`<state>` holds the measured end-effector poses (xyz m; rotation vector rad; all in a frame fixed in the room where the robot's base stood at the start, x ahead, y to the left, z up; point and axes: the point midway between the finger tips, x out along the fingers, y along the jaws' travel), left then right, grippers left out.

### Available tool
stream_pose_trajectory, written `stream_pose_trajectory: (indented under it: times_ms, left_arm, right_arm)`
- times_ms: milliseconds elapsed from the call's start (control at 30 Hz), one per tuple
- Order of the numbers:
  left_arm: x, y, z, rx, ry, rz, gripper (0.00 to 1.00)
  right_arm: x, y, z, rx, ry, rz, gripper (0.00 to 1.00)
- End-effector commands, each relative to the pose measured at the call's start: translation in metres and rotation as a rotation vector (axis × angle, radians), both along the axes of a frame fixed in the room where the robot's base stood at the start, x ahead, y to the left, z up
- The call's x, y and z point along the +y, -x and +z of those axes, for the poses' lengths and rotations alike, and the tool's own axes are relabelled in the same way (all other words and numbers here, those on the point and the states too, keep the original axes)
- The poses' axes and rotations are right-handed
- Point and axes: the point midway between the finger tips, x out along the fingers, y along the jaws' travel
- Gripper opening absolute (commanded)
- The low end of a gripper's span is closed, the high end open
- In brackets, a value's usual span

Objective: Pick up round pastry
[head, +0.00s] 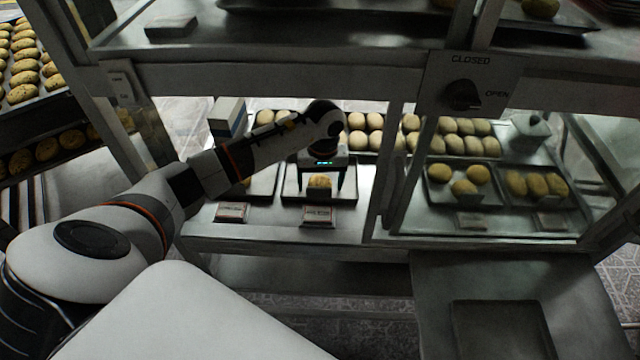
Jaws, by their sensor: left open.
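My left gripper (321,182) reaches into the display case from the left. It is open, with its fingers pointing down on either side of a round pastry (319,181). That pastry sits on a dark tray (292,190) in the front row of the case. I cannot tell whether the fingers touch it. More round pastries (440,172) lie on a tray to the right, behind the glass. My right gripper is not in view.
Back trays hold rows of pastries (375,121). A metal post (387,195) stands right of my gripper. Small label holders (319,216) stand in front of the trays. A shelf beam (270,82) runs above my arm. A rack of pastries (24,62) is at far left.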

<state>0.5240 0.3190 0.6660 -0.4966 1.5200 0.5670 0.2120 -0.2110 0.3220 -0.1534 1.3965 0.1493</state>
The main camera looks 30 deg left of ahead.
Motion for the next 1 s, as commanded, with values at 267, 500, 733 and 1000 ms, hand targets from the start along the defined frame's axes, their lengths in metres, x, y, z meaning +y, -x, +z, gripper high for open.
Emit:
stream_pose_trajectory:
  times_ms: [267,500,733,1000]
  left_arm:
    - [0.000,0.000,0.001,0.000,0.000,0.000,0.47]
    - [0.000,0.000,0.001,0.000,0.000,0.000,0.31]
    - [0.000,-0.001,0.016,-0.004,0.000,0.000,0.31]
    - [0.000,-0.002,0.070,-0.006,-0.001,0.000,0.31]
  right_arm:
    - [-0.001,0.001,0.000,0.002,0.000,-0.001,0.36]
    - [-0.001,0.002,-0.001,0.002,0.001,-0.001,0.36]
    - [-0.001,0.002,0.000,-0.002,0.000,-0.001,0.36]
    - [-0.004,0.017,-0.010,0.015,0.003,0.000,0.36]
